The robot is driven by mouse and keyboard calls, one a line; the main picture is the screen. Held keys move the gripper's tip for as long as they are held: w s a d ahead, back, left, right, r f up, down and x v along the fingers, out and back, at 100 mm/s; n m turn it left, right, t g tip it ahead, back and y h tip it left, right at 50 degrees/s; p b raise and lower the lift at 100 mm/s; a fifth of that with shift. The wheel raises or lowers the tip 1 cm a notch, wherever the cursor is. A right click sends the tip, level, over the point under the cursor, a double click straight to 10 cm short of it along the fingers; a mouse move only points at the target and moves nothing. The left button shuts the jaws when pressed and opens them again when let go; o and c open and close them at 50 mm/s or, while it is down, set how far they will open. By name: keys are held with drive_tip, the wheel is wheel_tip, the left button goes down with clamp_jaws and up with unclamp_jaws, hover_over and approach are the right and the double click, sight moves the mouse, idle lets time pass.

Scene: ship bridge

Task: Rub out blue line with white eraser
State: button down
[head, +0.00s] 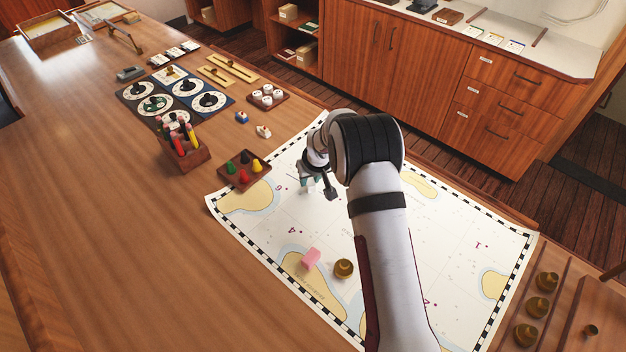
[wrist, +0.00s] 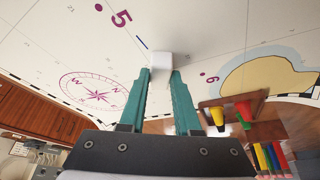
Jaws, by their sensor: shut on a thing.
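The white eraser (wrist: 162,62) is held between the teal fingertips of my gripper (wrist: 160,76), which is shut on it. In the head view my gripper (head: 308,182) is low over the far left part of the chart (head: 335,225), partly covered by my arm. The eraser cannot be made out there. The blue line (wrist: 142,42) is a short dark stroke on the chart, just up and left of the eraser in the wrist view. A small gap shows between them. I cannot tell if the eraser touches the paper. I cannot make out the line in the head view.
A pink block (head: 311,258) and a brass weight (head: 344,268) stand on the near chart. A wooden tray of coloured pieces (head: 244,170) sits at its left edge, with a pen holder (head: 184,151) beyond. Brass weights (head: 541,306) line a rack at right.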

drive_tip(key=shift+w+a, duration=0.5)
drive_tip(key=shift+a, duration=0.15)
drive_tip(key=shift+a, duration=0.1)
drive_tip(key=shift+w+a, duration=0.65)
drive_tip(key=shift+a, duration=0.15)
drive_tip(key=shift+w+a, duration=0.7)
drive_tip(key=shift+a, duration=0.2)
drive_tip(key=shift+w+a, duration=0.7)
drive_tip(key=shift+a, duration=0.15)
